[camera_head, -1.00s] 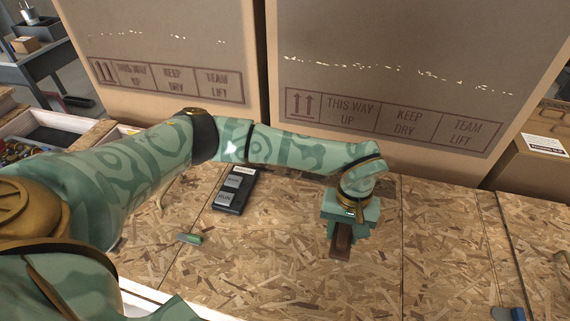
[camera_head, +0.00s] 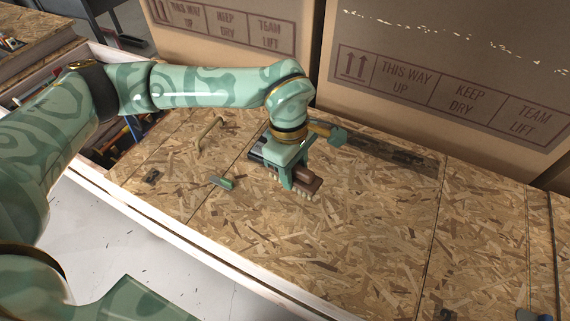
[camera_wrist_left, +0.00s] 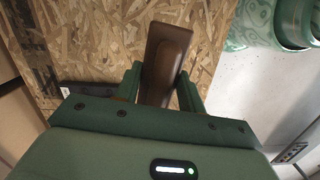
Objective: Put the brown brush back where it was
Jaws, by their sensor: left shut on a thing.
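The brown brush (camera_head: 307,184) has a dark brown wooden back and pale bristles pointing down. My left gripper (camera_head: 294,176) is shut on it, and the brush is at or just above the chipboard surface (camera_head: 350,230); a gap cannot be told. In the left wrist view the brush (camera_wrist_left: 162,62) sticks out from between the two green fingers of the left gripper (camera_wrist_left: 160,88). The right gripper is in neither view.
A green-handled item (camera_head: 223,183) lies left of the gripper. A dark device (camera_head: 257,152) is partly hidden behind the gripper. Large cardboard boxes (camera_head: 440,70) stand at the back. A curved handle (camera_head: 209,132) sits further left.

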